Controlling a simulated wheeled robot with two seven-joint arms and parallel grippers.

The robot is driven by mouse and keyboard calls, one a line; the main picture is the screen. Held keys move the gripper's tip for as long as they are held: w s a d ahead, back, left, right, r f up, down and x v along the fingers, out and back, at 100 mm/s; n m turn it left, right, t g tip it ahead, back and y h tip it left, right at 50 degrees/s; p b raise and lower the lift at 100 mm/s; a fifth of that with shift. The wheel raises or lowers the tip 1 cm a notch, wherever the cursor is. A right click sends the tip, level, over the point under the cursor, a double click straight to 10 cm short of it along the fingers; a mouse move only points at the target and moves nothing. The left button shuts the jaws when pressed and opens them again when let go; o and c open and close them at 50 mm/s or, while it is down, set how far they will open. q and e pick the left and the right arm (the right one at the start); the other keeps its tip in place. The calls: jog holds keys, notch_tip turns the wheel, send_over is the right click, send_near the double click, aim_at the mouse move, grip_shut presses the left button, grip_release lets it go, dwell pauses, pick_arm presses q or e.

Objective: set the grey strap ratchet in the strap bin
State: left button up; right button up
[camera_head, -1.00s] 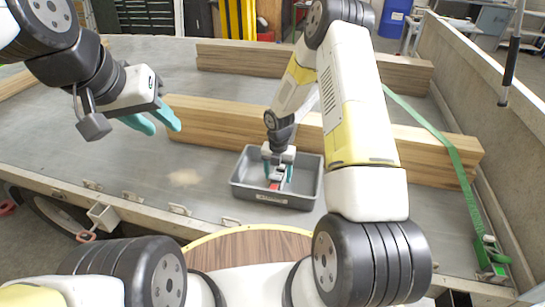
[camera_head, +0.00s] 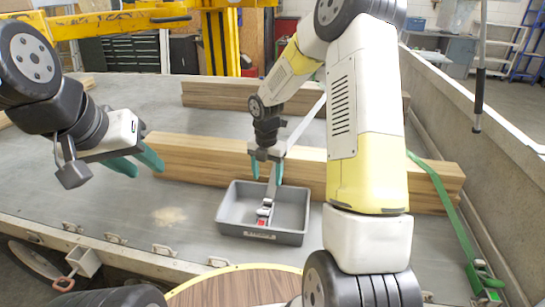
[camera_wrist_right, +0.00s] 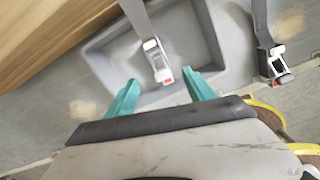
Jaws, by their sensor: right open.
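The grey strap ratchet (camera_head: 265,211), with a red button, lies in the grey strap bin (camera_head: 290,238) on the trailer deck. In the right wrist view the ratchet (camera_wrist_right: 157,60) is inside the bin (camera_wrist_right: 209,35), and its grey strap runs to the top edge of the picture. My right gripper (camera_head: 266,172) is open above the bin; in the wrist view its teal fingers (camera_wrist_right: 163,95) are apart with nothing between them. My left gripper (camera_head: 137,162) is open and empty over the deck at the left.
A similar strap and buckle (camera_wrist_right: 268,45) lies outside the bin in the wrist view. A long timber stack (camera_head: 195,158) runs behind the bin. A green strap (camera_head: 440,190) hangs at the right, near the side wall (camera_head: 465,140). The deck left of the bin is clear.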

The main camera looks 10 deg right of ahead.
jog(key=s+d+r+m+t, duration=0.1)
jog(key=s+r+m+t, duration=0.1)
jog(key=s+r+m, duration=0.45)
jog(key=s+d+r+m+t, duration=0.1)
jog(key=s+r+m, duration=0.3)
jog(key=r+m, duration=0.6)
jog(key=s+r+m+t+y, duration=0.2)
jog(key=s+r+m, duration=0.6)
jog(key=s+m, duration=0.3)
jog(key=s, duration=0.3)
jog(key=shift+r+m+t, duration=0.15)
jog(key=shift+m+t, duration=0.2)
jog(key=shift+t, duration=0.05)
jog(key=shift+a, duration=0.1)
